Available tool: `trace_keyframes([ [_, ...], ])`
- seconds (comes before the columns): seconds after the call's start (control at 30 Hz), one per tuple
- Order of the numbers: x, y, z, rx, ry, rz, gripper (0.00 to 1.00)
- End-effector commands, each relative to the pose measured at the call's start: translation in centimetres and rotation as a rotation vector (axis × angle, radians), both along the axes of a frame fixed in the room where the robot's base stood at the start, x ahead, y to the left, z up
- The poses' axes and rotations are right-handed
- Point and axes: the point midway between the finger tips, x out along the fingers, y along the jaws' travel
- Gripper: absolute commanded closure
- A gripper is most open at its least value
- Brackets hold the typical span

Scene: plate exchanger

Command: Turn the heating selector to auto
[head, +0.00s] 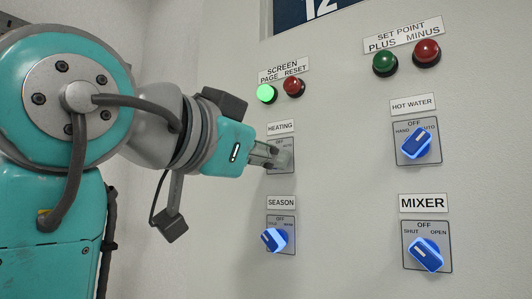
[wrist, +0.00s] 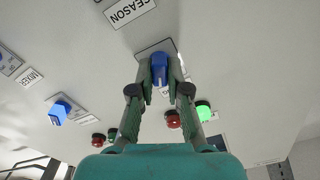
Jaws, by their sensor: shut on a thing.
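The heating selector is a blue knob (wrist: 159,68) on a grey plate, seen between my fingertips in the wrist view. My gripper (wrist: 160,72) is shut on it, one finger on each side. In the head view my gripper (head: 278,156) reaches the plate (head: 286,169) under the HEATING label (head: 280,127). There the fingers hide the knob and most of the plate's markings; OFF shows at its top. Which marking the knob points at cannot be told.
The season selector (head: 274,239) is just below. The hot water selector (head: 416,144) and mixer selector (head: 425,253) stand to the right. Above are a lit green button (head: 266,93) and red reset button (head: 293,87), with set point buttons (head: 385,63) at the upper right.

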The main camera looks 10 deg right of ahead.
Motion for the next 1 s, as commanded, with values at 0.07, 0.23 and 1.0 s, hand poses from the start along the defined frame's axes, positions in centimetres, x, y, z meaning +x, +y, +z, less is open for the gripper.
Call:
trace_keyframes([
  [0.07, 0.08, -0.07, 0.00, 0.042, -0.045, -0.001, 1.00],
  [0.23, 0.06, -0.09, -0.01, 0.126, -0.136, -0.001, 1.00],
  [1.0, 0.04, -0.11, -0.02, 0.250, -0.267, -0.001, 1.00],
])
